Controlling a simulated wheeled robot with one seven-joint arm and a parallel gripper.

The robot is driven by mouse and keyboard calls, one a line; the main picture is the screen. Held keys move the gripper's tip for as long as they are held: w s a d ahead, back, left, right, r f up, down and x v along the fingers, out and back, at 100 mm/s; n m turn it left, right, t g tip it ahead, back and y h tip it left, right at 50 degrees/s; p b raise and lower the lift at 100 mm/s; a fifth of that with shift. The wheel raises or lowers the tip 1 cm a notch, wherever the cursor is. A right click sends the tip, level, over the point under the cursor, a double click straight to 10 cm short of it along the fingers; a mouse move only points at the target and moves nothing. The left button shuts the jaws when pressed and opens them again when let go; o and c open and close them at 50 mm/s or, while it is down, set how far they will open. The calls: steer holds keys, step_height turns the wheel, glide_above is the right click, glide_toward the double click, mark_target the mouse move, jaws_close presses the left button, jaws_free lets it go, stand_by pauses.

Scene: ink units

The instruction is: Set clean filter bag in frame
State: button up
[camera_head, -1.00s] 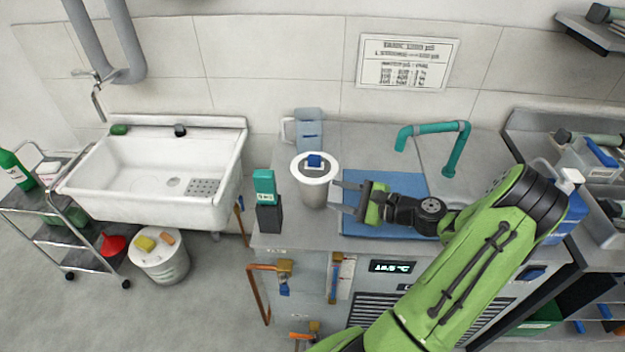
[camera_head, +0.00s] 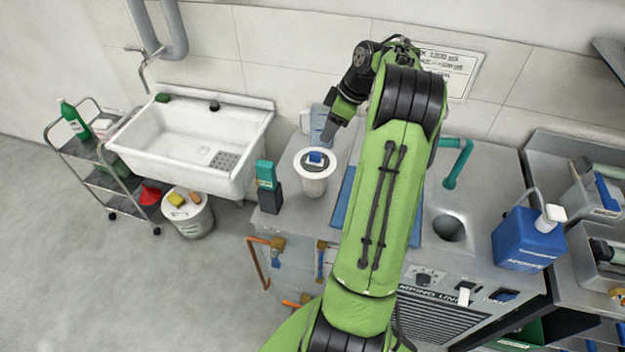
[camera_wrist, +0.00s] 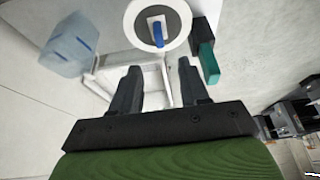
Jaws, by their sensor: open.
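A white round-rimmed vessel (camera_head: 316,185) stands on the steel counter; it looks like the filter housing. A dark disc (camera_head: 302,163) with a blue grip (camera_head: 316,157) sits inside its rim. In the wrist view the white rim (camera_wrist: 133,32), disc (camera_wrist: 176,24) and blue grip (camera_wrist: 158,36) lie beyond my fingertips. My gripper (camera_head: 338,128) is raised above and just right of the vessel, apart from it. In the wrist view my gripper (camera_wrist: 158,76) has its jaws apart with nothing between them. I cannot make out a separate filter bag or frame.
A light-blue jug (camera_head: 320,120) stands behind the vessel; a teal-and-black block (camera_head: 267,188) stands left of it. A blue mat (camera_head: 343,202) is partly behind my arm. A sink (camera_head: 195,140) is at left, a blue canister (camera_head: 527,238) at right, near a teal tap (camera_head: 457,162).

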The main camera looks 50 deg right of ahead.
mark_target(316, 152)
steer(key=x, duration=1)
steer(key=shift+d+b, duration=0.15)
steer(key=shift+b, duration=0.25)
steer(key=shift+s, duration=0.1)
jaws_close()
